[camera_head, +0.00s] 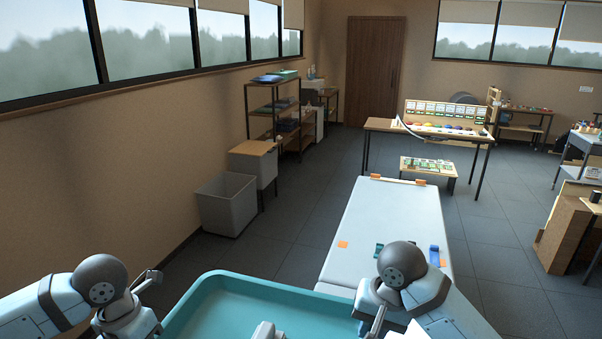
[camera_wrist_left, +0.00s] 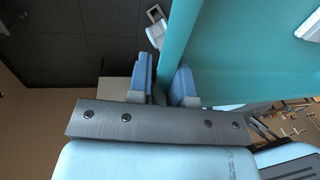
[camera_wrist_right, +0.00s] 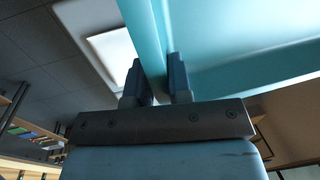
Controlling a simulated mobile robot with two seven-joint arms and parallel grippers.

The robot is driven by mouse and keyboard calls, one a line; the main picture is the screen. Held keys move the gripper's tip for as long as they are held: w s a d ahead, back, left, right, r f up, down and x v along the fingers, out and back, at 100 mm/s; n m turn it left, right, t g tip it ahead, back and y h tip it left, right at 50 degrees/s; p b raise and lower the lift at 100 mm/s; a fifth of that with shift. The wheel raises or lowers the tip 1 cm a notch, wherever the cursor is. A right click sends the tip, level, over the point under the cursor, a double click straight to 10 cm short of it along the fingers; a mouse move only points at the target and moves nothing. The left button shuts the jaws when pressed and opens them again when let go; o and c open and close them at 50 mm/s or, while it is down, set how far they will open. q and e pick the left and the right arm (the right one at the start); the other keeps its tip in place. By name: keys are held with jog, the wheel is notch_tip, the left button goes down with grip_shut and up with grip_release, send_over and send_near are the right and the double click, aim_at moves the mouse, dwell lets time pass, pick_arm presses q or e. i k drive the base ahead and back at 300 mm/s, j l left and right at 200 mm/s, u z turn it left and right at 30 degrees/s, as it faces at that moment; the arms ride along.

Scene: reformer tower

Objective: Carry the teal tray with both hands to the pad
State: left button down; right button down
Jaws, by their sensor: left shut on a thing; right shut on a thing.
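The teal tray (camera_head: 265,290) is at the bottom middle of the head view, held in front of me; its near part is cut off. My left gripper (camera_head: 152,300) is shut on the tray's left wall; in the left wrist view its fingers (camera_wrist_left: 161,82) stand on both sides of the teal wall (camera_wrist_left: 240,50). My right gripper (camera_head: 378,318) is shut on the tray's right side; in the right wrist view its fingers (camera_wrist_right: 157,84) clasp the teal wall (camera_wrist_right: 230,45). A long white surface (camera_head: 385,220) with orange corner marks lies beyond the tray; I cannot tell whether it is the pad.
Small green and blue pieces (camera_head: 434,255) sit on the white surface's near end. A grey bin (camera_head: 227,205) and a cabinet (camera_head: 253,162) line the left wall. A wooden table (camera_head: 385,126) stands beyond. The dark floor (camera_head: 310,215) is clear between bin and white surface.

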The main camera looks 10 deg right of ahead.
aim_at(419, 224)
jog(key=l+z, duration=0.1)
jog(key=z, duration=0.4)
jog(key=l+z, duration=0.15)
jog(key=z, duration=0.3)
jog(key=l+z, duration=0.1)
jog(key=z, duration=0.4)
jog(key=i+z, duration=0.1)
jog(key=z, duration=0.4)
jog(key=l+z, duration=0.15)
jog(key=z, duration=0.35)
jog(key=i+z, duration=0.15)
jog(key=z, duration=0.3)
jog(key=i+l+z, duration=0.3)
jog(key=i+z, duration=0.3)
jog(key=i+u, duration=0.25)
jog(key=i, duration=0.15)
jog(key=i+l+u, duration=0.2)
jog(key=i, duration=0.15)
jog(key=i+u, duration=0.75)
jog(key=i+j+u, duration=0.1)
jog(key=i+u, duration=0.6)
jog(key=i+j+u, duration=0.1)
jog(key=i+u, duration=0.35)
jog(key=i, duration=0.3)
